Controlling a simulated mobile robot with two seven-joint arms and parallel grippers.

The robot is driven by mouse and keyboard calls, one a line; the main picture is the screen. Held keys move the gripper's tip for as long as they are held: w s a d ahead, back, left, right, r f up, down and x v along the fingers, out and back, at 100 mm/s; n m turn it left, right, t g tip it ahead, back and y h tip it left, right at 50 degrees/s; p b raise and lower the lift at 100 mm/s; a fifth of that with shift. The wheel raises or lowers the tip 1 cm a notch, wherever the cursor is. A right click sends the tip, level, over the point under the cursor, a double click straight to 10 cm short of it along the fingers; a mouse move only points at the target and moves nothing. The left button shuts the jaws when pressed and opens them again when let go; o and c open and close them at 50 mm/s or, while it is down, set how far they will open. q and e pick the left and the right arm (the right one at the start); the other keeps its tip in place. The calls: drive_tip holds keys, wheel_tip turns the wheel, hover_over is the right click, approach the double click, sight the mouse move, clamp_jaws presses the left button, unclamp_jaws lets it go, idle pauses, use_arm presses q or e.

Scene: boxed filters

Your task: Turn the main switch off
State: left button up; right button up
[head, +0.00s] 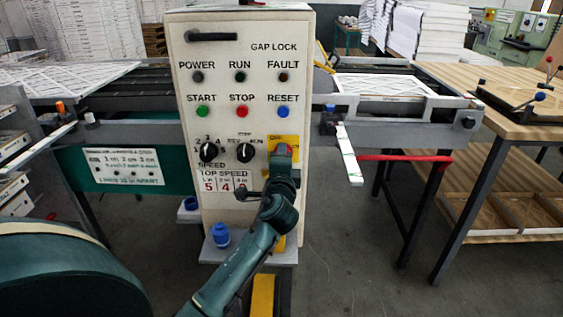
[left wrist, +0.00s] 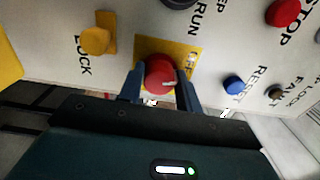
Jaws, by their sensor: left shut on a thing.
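The main switch is a red round knob (left wrist: 160,74) on a yellow plate (left wrist: 150,46), seen in the left wrist view with a partly hidden "OFF" label beside it. In the head view the yellow plate (head: 276,141) is at the lower right of the white control panel (head: 245,80), and my arm covers most of the knob. My left gripper (left wrist: 161,82) is shut on the red knob, one finger on each side. A small white mark shows on the knob's face. It also shows in the head view (head: 282,160). My right gripper is not in view.
Close by are the blue reset button (head: 284,112), the red stop button (head: 242,112) and a black selector (head: 246,153). A yellow piece (left wrist: 97,40) by a "LOCK" label is near the knob in the left wrist view. A wooden table (head: 500,110) stands right.

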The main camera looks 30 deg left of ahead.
use_arm(q)
drive_tip(key=shift+n, duration=0.3)
drive_tip(key=o, duration=1)
drive_tip(key=shift+c, duration=0.2)
drive_tip(key=b+v, duration=0.1)
drive_tip(key=v, duration=1.2)
drive_tip(key=shift+s, duration=0.15)
